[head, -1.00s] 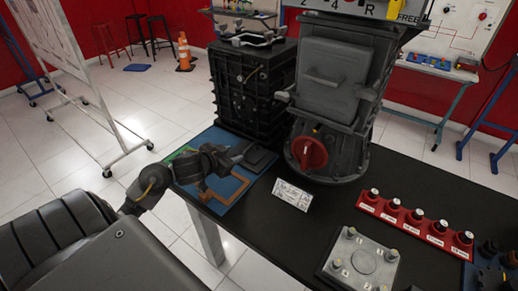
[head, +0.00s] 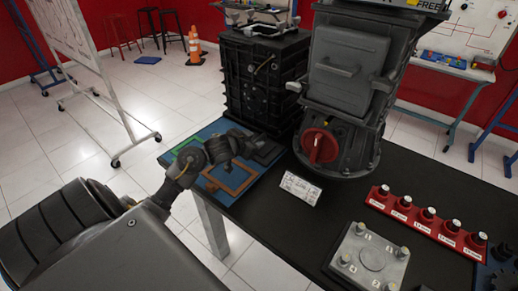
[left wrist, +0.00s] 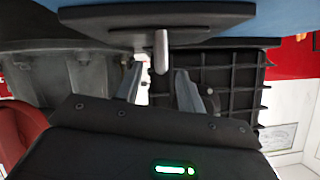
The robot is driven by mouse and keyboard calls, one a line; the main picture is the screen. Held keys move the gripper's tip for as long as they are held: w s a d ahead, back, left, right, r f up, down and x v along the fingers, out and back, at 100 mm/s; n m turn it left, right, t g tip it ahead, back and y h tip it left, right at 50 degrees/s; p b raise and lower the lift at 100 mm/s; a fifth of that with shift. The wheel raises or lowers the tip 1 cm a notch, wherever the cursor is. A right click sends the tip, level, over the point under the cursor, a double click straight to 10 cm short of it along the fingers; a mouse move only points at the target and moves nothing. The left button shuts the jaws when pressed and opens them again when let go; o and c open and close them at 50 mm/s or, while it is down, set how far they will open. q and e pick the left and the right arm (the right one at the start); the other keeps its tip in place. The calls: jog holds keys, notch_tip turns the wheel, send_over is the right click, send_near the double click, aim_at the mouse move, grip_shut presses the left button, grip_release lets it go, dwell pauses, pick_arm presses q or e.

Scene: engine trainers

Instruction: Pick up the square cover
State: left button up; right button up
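A dark square cover (head: 268,152) lies on the blue mat (head: 214,126) at the table's left end, partly behind my left gripper (head: 247,146). In the left wrist view, a dark flat plate (left wrist: 228,32) with a metal peg (left wrist: 161,52) lies against the blue surface; it looks like this cover. The left fingers (left wrist: 158,78) are open, one on each side of the peg in the picture. I cannot see them touching it. My right gripper is not in view.
A brown frame (head: 232,180) and a green piece (head: 186,148) are on the mat. A black ribbed case (head: 258,85) and a grey housing with a red knob (head: 320,146) stand close behind. A bolted metal plate (head: 368,258) and red block (head: 425,222) are right.

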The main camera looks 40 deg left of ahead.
pick_arm(q)
jog(key=shift+x, duration=1.1)
grip_shut()
jog(key=shift+r, duration=0.1)
